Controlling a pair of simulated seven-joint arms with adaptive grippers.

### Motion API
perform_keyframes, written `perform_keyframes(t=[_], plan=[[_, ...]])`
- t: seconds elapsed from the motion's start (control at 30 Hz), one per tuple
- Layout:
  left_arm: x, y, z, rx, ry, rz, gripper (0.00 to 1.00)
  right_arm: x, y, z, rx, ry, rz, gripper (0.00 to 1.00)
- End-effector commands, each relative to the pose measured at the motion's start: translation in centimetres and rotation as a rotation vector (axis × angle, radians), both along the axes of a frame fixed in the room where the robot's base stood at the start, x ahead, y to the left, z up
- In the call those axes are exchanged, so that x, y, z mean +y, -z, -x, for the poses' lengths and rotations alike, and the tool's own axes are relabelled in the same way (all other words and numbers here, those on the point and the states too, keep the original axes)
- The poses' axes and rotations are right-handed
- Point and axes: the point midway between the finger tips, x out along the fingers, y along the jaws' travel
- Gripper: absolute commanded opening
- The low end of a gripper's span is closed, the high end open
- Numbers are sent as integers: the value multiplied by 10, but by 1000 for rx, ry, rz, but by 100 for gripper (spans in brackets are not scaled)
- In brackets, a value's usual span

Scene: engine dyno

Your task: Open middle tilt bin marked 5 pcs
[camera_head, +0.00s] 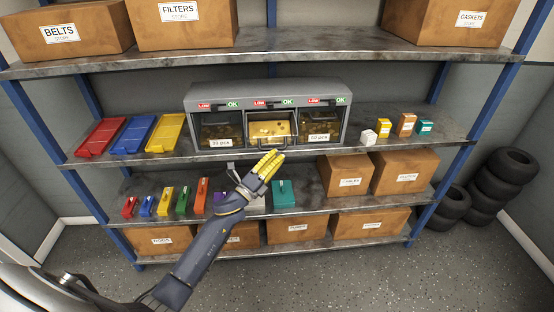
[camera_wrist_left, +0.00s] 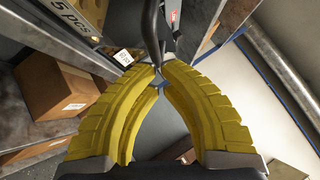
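A grey housing (camera_head: 262,98) on the middle shelf holds three tilt bins. The middle bin (camera_head: 270,129) has a lighter front than its neighbours, with gold small parts showing; it may be tipped out a little. Its "5 pcs" label (camera_wrist_left: 68,14) reads sideways in the left wrist view. My left gripper (camera_head: 278,154) is just below the middle bin's front. In the left wrist view its yellow fingers (camera_wrist_left: 158,72) close together at the tips around the lower part of a dark handle (camera_wrist_left: 151,30). My right gripper is out of view.
Beside it are the 30 pcs bin (camera_head: 221,131) and the 50 pcs bin (camera_head: 321,125). Coloured trays (camera_head: 126,136) lie left, small boxes (camera_head: 405,125) right. A teal bin (camera_head: 284,194) and other small bins stand on the shelf below. Tyres (camera_head: 497,182) are stacked at right.

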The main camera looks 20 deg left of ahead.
Motion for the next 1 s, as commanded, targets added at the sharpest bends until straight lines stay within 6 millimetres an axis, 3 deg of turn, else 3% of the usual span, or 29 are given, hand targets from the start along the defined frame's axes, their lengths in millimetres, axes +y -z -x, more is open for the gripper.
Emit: perform_keyframes(t=[0.13,0.57,0.8,1.0], plan=[[5,-13,-8,-3,0,-2,0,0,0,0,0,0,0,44],[0,-9,-3,-1,3,0,0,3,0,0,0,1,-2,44],[-23,9,24,1,13,3,0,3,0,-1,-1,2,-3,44],[-7,21,57,2,12,-1,0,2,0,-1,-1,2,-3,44]])
